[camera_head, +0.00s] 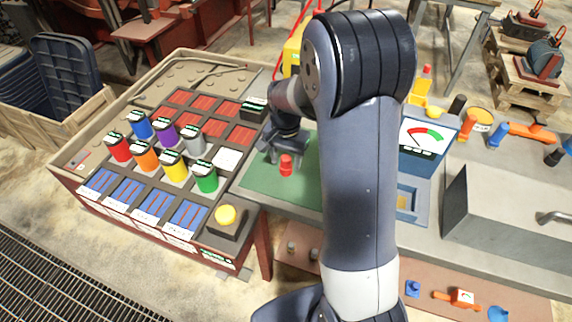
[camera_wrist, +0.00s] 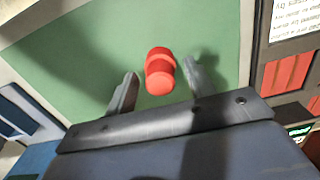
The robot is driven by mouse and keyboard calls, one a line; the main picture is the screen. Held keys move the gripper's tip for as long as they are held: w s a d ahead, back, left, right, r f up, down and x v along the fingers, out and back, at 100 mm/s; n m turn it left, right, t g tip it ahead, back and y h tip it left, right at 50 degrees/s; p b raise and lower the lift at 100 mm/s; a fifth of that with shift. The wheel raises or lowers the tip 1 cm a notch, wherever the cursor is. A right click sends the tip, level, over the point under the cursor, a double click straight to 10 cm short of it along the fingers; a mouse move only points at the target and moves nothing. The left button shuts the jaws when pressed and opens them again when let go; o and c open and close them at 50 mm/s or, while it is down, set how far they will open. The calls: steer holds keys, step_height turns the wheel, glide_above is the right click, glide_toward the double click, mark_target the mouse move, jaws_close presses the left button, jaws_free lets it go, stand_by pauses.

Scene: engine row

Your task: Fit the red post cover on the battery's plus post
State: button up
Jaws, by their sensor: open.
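The red post cover (camera_head: 286,165) stands on the green mat (camera_head: 262,180) in the head view. It also shows in the wrist view (camera_wrist: 160,72), as a short red cylinder with a collar, between my two fingers. My gripper (camera_wrist: 160,85) is open, with one finger on each side of the cover and a gap on both sides. In the head view my gripper (camera_head: 287,150) is just behind and above the cover, partly hidden by my arm. I cannot make out the battery's plus post in either view.
Left of the mat is a tray (camera_head: 60,160) with several coloured cylinders and red and blue panels. Right of my arm are a gauge box (camera_head: 425,135), a grey block (camera_head: 500,205) and several small tools. Batteries or machines stand on pallets (camera_head: 528,75) at the back right.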

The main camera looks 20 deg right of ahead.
steer(key=c, duration=1.1)
steer(key=shift+r, duration=0.15)
